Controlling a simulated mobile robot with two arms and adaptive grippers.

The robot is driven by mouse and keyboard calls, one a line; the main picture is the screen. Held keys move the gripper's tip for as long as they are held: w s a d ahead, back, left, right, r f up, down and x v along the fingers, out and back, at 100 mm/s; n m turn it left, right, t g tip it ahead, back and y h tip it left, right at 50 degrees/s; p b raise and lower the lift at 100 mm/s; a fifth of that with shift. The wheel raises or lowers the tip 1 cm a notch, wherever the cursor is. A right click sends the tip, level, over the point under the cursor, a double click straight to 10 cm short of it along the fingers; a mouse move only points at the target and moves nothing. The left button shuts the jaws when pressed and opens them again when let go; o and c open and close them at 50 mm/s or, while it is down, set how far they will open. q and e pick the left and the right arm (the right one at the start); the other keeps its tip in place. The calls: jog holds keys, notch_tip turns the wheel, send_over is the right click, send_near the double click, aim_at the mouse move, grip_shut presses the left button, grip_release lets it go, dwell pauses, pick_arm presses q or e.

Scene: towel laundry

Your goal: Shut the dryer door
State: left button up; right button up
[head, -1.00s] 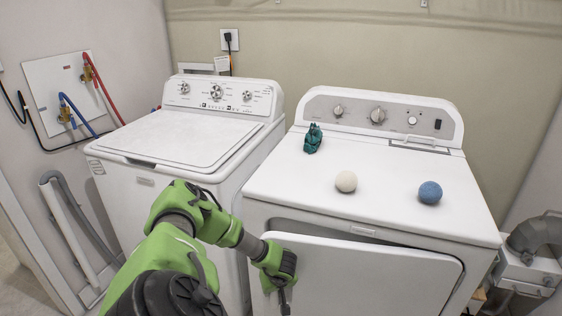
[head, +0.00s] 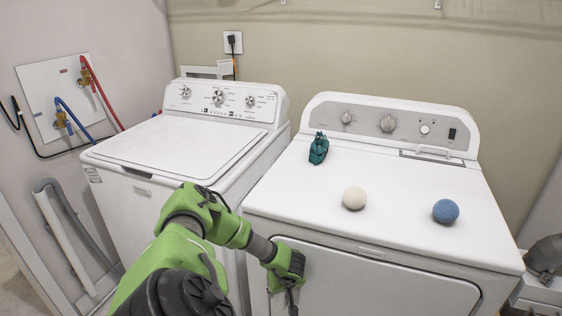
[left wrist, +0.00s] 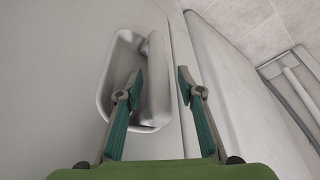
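The dryer (head: 385,170) stands at the right, and its door (head: 385,285) looks almost flush with the front in the head view. My left gripper (head: 291,285) is at the door's left edge. In the left wrist view the gripper (left wrist: 160,75) is open with two teal fingers apart. The left finger is over the door's recessed handle (left wrist: 156,80), and the right finger is over the seam by the door's edge. The handle's raised lip lies between them; I cannot tell whether they touch it. Whether the door is latched cannot be seen. My right gripper is out of view.
On the dryer top lie a teal crumpled cloth-like item (head: 318,148), a white ball (head: 354,197) and a blue ball (head: 445,211). A washer (head: 180,145) with a shut lid stands left. A grey vent duct (head: 545,256) is at the right.

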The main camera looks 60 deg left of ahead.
pick_arm(q)
jog(key=shift+r, duration=0.1)
jog(key=shift+r, duration=0.2)
jog(key=v, duration=1.1)
jog(key=shift+r, duration=0.15)
jog(key=shift+s+d, duration=0.1)
